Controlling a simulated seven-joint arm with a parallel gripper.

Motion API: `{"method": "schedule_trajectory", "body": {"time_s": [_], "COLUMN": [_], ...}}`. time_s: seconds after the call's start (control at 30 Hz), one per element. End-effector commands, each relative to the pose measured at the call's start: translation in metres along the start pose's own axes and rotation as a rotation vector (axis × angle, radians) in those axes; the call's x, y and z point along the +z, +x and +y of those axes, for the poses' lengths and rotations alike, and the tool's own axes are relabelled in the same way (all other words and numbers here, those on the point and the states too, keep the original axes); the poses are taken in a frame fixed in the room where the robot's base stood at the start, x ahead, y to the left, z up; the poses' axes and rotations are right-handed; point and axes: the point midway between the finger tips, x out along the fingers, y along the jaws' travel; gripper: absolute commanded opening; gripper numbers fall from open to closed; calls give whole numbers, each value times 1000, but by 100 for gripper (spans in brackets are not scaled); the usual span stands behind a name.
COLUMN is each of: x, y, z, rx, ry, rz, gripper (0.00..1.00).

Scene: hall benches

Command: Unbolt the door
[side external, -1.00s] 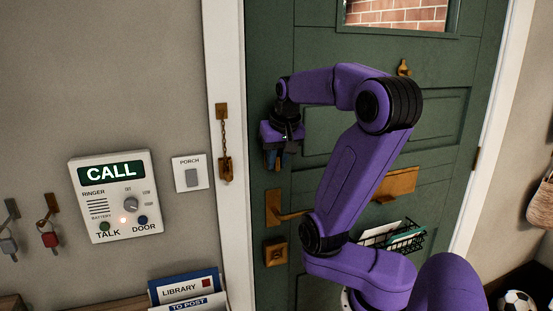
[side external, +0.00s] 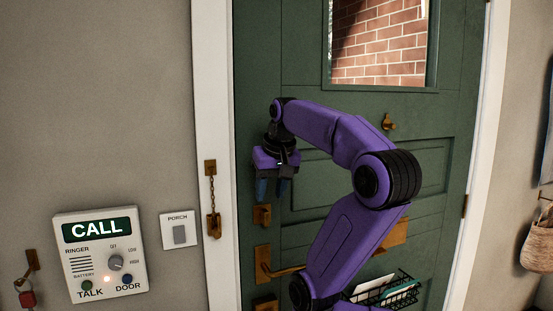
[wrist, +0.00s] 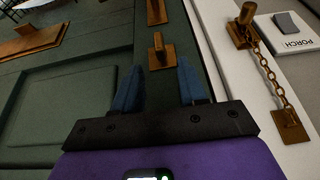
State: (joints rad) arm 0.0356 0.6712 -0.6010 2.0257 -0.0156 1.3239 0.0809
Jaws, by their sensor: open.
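The green door (side external: 310,170) looks closed in its white frame. A small brass bolt piece (side external: 262,215) sits on its left edge above the handle; in the wrist view this brass piece (wrist: 160,50) is a small plate with a raised turn. My gripper (side external: 272,192) points down just above it, blue fingers apart and empty. In the wrist view the brass piece lies just beyond and between the open fingertips (wrist: 162,75). I cannot tell the exact gap to it. A brass chain (side external: 212,190) hangs on the frame, also seen in the wrist view (wrist: 262,55).
Below are the brass handle plate (side external: 263,262), its lever and a lower lock (side external: 266,303). A wire letter basket (side external: 385,291) hangs on the door. The CALL panel (side external: 100,255) and PORCH switch (side external: 180,231) are on the left wall. The space left of my gripper is clear.

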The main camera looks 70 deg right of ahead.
Motion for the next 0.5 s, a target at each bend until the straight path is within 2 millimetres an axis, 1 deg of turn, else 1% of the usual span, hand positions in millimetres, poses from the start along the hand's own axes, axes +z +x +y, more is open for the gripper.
{"method": "schedule_trajectory", "body": {"time_s": [0.03,0.2,0.4,0.5], "x": [-1,-1,-1,0], "y": [-12,-44,-74,-83], "z": [0,0,0,0], "rx": [0,0,0,0], "ry": [0,1,1,1], "rz": [6,5,2,1], "gripper": [42,42,42,42]}}
